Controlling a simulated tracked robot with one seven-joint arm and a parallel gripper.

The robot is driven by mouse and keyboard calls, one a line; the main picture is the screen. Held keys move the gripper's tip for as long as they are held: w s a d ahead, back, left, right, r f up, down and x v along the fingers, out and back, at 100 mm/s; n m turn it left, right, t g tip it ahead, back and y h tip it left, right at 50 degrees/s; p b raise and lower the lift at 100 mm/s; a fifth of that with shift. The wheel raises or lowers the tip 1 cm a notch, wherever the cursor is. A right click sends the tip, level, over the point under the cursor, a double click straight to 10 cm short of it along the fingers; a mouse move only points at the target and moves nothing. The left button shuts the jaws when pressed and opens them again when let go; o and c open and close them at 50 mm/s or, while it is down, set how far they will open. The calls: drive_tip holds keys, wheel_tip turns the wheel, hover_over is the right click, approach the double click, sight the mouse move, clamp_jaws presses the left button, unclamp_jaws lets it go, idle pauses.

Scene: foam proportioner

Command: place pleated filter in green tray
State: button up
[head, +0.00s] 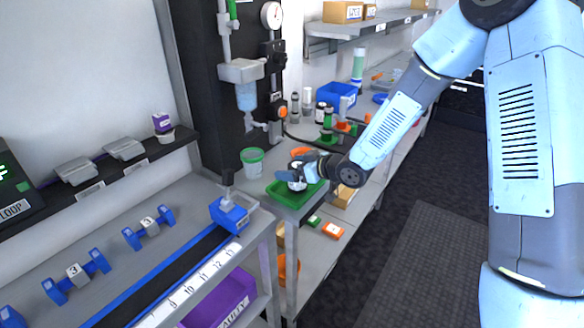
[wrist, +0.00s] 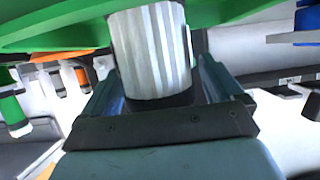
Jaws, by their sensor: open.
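The pleated filter (wrist: 152,50) is a short white ribbed cylinder. In the wrist view it stands between the spread jaws of my gripper (wrist: 158,80), its far end against the green tray (wrist: 60,28). In the head view the filter (head: 296,185) shows as a small white shape over the green tray (head: 288,200), partly hidden by my gripper (head: 301,176). My gripper is open around the filter. Whether a finger still touches it, or whether it rests fully on the tray floor, I cannot tell.
A clear green-rimmed cup (head: 252,163) stands just behind the tray. Green and orange fittings (head: 330,128) and a blue bin (head: 338,95) are farther along the bench. A blue rail with a clamp block (head: 229,214) lies in front left. The dark floor at right is clear.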

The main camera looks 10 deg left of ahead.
drive_tip(key=shift+d+r, duration=0.1)
drive_tip(key=shift+r, duration=0.05)
drive_tip(key=v, duration=1.1)
drive_tip(key=shift+s+d, duration=0.2)
drive_tip(key=shift+d, duration=0.15)
drive_tip(key=shift+r, duration=0.15)
